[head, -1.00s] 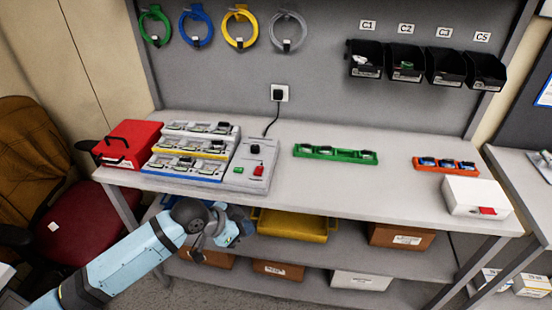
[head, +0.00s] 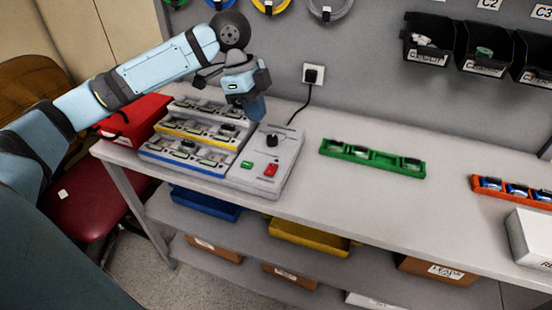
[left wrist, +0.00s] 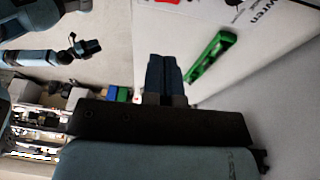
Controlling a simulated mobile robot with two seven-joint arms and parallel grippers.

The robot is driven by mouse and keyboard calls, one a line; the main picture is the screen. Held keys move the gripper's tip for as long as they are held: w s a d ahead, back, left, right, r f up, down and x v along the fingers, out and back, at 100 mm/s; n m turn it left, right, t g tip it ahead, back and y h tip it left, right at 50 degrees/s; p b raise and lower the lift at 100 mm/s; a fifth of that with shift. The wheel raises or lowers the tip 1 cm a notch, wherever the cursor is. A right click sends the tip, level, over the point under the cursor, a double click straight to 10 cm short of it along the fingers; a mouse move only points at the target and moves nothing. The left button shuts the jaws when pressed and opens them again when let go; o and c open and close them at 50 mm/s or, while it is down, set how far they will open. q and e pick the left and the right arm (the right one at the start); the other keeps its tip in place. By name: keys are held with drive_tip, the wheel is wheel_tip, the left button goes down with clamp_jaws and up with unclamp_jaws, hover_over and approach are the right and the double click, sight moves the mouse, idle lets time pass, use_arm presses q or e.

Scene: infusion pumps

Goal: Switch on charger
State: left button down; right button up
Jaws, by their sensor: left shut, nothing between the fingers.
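The charger (head: 190,140) stands at the left of the bench, a stepped rack with white, yellow and blue tiers holding small devices. Its grey control panel (head: 246,178) on the right carries a black knob (head: 272,140), a green button (head: 247,165) and a red switch (head: 270,170). My left gripper (head: 256,108) is shut and empty, above the back of the panel and apart from the knob. Its closed fingers also show in the left wrist view (left wrist: 165,75). An arm end (left wrist: 87,46), seemingly my right gripper, shows small there; its jaws are unclear.
A wall plug (head: 313,74) feeds a black cable down behind the panel. A green tray (head: 372,158) and an orange tray (head: 512,193) lie to the right. A red box (head: 135,120) stands left of the charger. Bare bench lies between the panel and green tray.

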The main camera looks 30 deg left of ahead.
use_arm(q)
drive_tip(key=b, duration=0.1)
approach(271, 173)
drive_tip(key=x, duration=0.5)
drive_tip(key=shift+w+d, duration=0.15)
drive_tip(key=shift+d, duration=0.15)
drive_tip(key=shift+f, duration=0.85)
use_arm(e)
drive_tip(key=shift+f, duration=0.55)
drive_tip(key=shift+s, duration=0.1)
